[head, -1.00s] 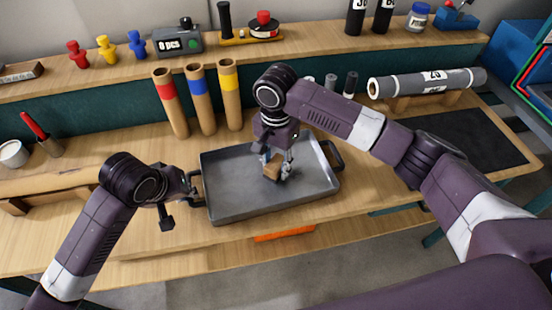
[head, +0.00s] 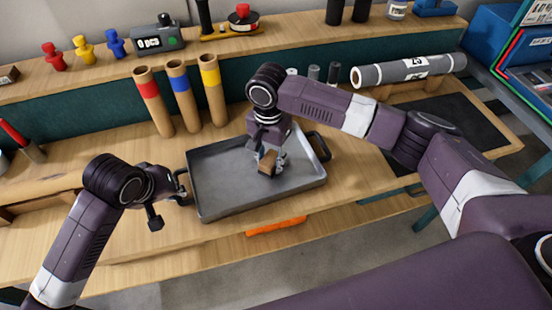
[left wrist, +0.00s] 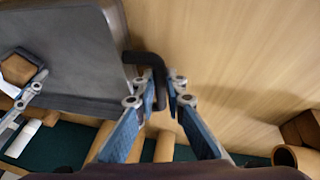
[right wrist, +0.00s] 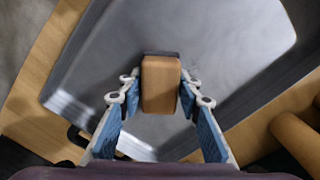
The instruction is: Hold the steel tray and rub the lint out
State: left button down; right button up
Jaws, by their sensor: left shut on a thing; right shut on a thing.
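The grey steel tray (head: 225,190) lies on the wooden bench with a black handle at each end. My left gripper (head: 180,187) is shut on the tray's left handle, which also shows between its fingers in the left wrist view (left wrist: 160,85). My right gripper (head: 270,155) is shut on a wooden block (right wrist: 160,85) with a dark layer at its far end, and holds it over the tray floor. In the head view the block (head: 267,161) is near the tray's middle. I cannot tell whether it touches the floor. No lint is clearly visible.
Tubes with red (head: 149,90), blue (head: 178,88) and yellow (head: 209,62) bands stand behind the tray. A grey roll (head: 405,71) lies at the back right. A dark mat (head: 455,125) covers the bench at right. An orange object (head: 276,226) is below the front edge.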

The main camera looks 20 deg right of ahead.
jog(key=shift+a, duration=0.9)
jog(key=shift+w+a, duration=0.1)
jog(key=shift+w, duration=0.5)
jog(key=shift+w+d+f, duration=0.1)
jog(key=shift+w+d, duration=0.05)
jog(key=shift+d, duration=2.2)
jog(key=shift+a, duration=1.8)
jog(key=shift+s+a, duration=0.2)
jog(key=shift+a, duration=0.45)
notch_tip(320, 180, up, 8)
jog(key=shift+d, duration=0.15)
